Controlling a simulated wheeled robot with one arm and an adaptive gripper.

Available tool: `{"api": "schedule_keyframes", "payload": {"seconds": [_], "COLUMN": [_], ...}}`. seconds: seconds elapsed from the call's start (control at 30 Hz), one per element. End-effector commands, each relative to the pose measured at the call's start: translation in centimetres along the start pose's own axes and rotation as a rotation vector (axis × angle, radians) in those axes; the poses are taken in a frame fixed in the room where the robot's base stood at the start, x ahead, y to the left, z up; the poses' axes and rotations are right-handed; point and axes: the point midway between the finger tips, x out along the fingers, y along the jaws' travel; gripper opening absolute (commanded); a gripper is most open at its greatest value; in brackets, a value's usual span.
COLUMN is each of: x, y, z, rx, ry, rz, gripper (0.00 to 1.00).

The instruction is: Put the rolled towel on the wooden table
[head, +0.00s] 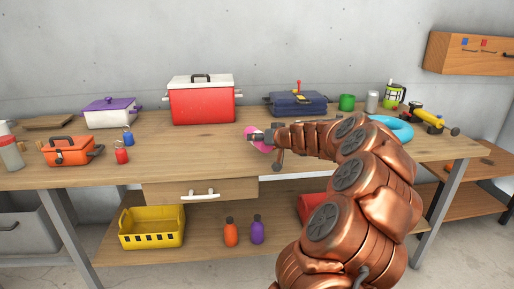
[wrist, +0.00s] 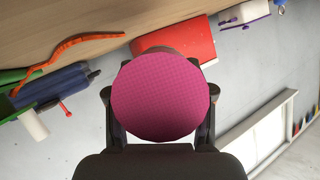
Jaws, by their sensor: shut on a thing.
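The rolled towel shows as a bright pink roll (head: 265,148) at my gripper in the head view. In the wrist view its round magenta end (wrist: 160,98) fills the middle. My gripper (head: 261,138) is shut on it, with a dark finger on each side of the roll. The wooden table (head: 190,150) has a light brown top. The roll appears over the front middle of that top in the head view; I cannot tell whether it touches the wood. My arm hides part of the table's right side.
A red cooler (head: 202,104) and a blue toolbox (head: 297,103) stand at the back. An orange box (head: 70,151) and small red and blue items are at left. A turquoise ring (head: 391,128) lies at right. The table's middle has clear wood.

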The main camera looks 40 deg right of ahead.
Motion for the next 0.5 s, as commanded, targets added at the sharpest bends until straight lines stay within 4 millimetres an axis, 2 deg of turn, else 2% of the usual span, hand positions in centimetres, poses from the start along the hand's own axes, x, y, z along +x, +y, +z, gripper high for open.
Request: {"api": "schedule_keyframes", "payload": {"seconds": [0.07, 0.2, 0.3, 0.5], "x": [1.0, 1.7, 2.0, 2.1], "y": [-0.7, 0.2, 0.5, 0.5], "z": [0.0, 2.0, 2.8, 3.0], "rx": [-0.002, 0.003, 0.003, -0.001], "ry": [-0.002, -0.001, 0.000, 0.001], "rz": [-0.002, -0.001, -0.001, -0.001], "gripper": [0.15, 0.15, 0.15, 0.15]}}
